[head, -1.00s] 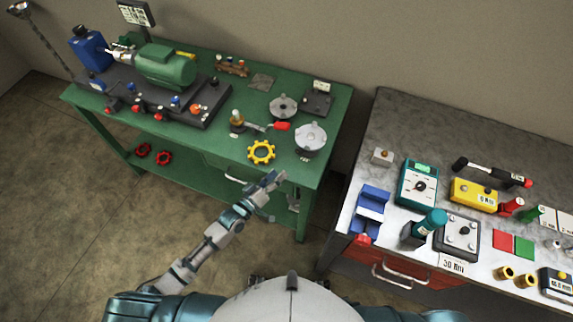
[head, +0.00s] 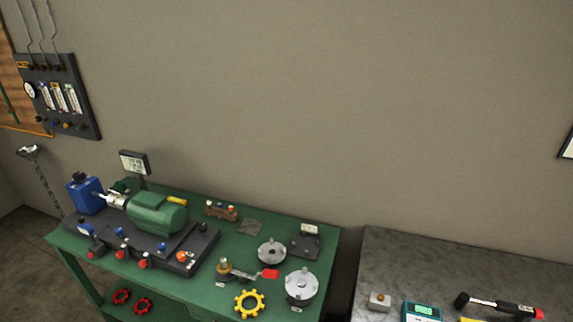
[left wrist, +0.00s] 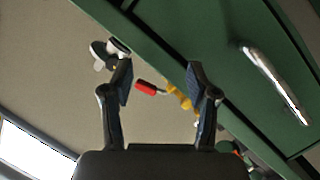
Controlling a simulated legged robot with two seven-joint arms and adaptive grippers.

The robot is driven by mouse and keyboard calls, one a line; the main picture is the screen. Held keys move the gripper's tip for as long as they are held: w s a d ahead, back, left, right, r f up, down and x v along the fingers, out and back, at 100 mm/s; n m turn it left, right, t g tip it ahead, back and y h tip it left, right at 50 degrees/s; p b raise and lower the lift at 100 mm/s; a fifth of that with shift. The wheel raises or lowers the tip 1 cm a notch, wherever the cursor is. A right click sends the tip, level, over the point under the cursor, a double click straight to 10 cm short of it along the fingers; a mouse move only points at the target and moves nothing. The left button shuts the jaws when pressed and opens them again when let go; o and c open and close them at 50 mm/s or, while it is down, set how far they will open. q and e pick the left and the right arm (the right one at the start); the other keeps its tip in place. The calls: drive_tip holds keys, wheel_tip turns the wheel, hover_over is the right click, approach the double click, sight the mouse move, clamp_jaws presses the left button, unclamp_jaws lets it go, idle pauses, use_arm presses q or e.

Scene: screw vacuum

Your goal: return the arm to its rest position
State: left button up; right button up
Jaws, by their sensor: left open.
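My left gripper (left wrist: 160,85) shows in the left wrist view. Its two dark fingers stand apart with nothing between them. It is close to the green workbench front, near a drawer with a metal handle (left wrist: 272,80). Past the bench edge (left wrist: 150,45) I see a red grip (left wrist: 146,88), part of a yellow piece (left wrist: 180,97) and a pale knob-like thing (left wrist: 108,52). Neither of my arms shows in the head view now. My right gripper is in no view.
The green workbench (head: 330,250) holds a green motor (head: 157,212), a blue can (head: 86,194), a yellow gear (head: 249,303) and metal discs (head: 301,285). A grey-topped bench (head: 400,262) stands to its right, with a gap between. A gauge panel (head: 60,95) hangs on the wall.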

use_arm(q)
drive_tip(key=s+a+f+m+g+y, duration=0.1)
drive_tip(key=s+a+f+g+y, duration=0.2)
drive_tip(key=f, duration=0.5)
drive_tip(key=s+a+f+g+y, duration=0.1)
drive_tip(key=s+a+f, duration=0.1)
drive_tip(key=s+f, duration=0.55)
drive_tip(key=s+a+f+m+g+y, duration=0.1)
drive_tip(key=s+a+f+g+y, duration=0.15)
drive_tip(key=f, duration=0.75)
drive_tip(key=s+a+f+g, duration=0.1)
drive_tip(key=s+f, duration=0.3)
drive_tip(key=s, duration=0.3)
drive_tip(key=s+a+f+m+g+y, duration=0.1)
drive_tip(key=s+a+f+g, duration=0.1)
drive_tip(key=s+f, duration=0.2)
drive_tip(key=s+a+f+g, duration=0.1)
drive_tip(key=s+f, duration=0.3)
drive_tip(key=s, duration=0.7)
drive_tip(key=shift+a+m+g+y, duration=0.35)
drive_tip(key=shift+m+g, duration=0.05)
drive_tip(key=shift+g, duration=0.35)
